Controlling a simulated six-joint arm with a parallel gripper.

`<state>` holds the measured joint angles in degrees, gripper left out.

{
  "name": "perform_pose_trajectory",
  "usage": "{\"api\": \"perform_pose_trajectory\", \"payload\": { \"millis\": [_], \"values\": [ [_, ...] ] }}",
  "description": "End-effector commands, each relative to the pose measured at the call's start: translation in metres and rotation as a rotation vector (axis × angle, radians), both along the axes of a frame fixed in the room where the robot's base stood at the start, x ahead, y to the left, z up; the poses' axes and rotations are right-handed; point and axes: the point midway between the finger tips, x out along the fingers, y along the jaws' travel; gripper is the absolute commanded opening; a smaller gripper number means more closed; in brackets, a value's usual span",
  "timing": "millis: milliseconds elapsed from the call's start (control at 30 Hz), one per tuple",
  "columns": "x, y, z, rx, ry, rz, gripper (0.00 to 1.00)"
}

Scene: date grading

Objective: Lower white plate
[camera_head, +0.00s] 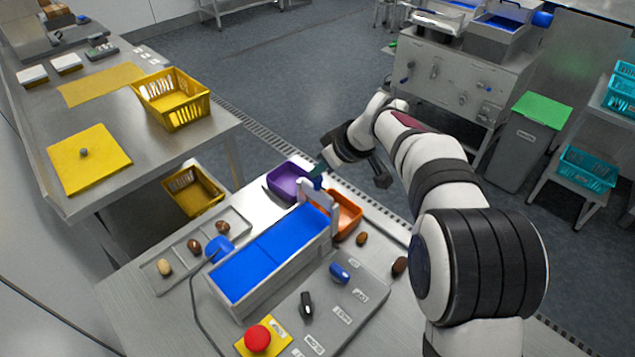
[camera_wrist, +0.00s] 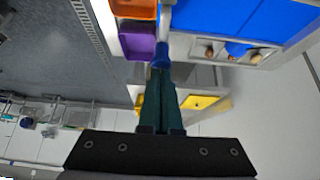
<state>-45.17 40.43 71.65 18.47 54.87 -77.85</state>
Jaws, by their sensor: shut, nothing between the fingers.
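The white plate (camera_head: 320,196) stands upright in a white frame across the far end of the blue conveyor belt (camera_head: 270,250). A small blue knob (camera_head: 316,184) shows at its top. My gripper (camera_head: 318,171) is right above the knob with its teal fingers shut and nothing held. In the wrist view the shut fingers (camera_wrist: 161,78) point at the blue knob (camera_wrist: 160,56). I cannot tell whether the tips touch it. The plate's lower part is hard to make out.
A grey tray (camera_head: 187,262) with several dates lies to the left.

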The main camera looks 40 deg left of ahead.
Motion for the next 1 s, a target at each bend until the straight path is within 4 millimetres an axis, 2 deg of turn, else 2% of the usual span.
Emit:
{"api": "perform_pose_trajectory", "payload": {
  "millis": [1000],
  "values": [
    [0.0,0.0,-0.039,-0.002,0.001,-0.001,0.0]
  ]
}}
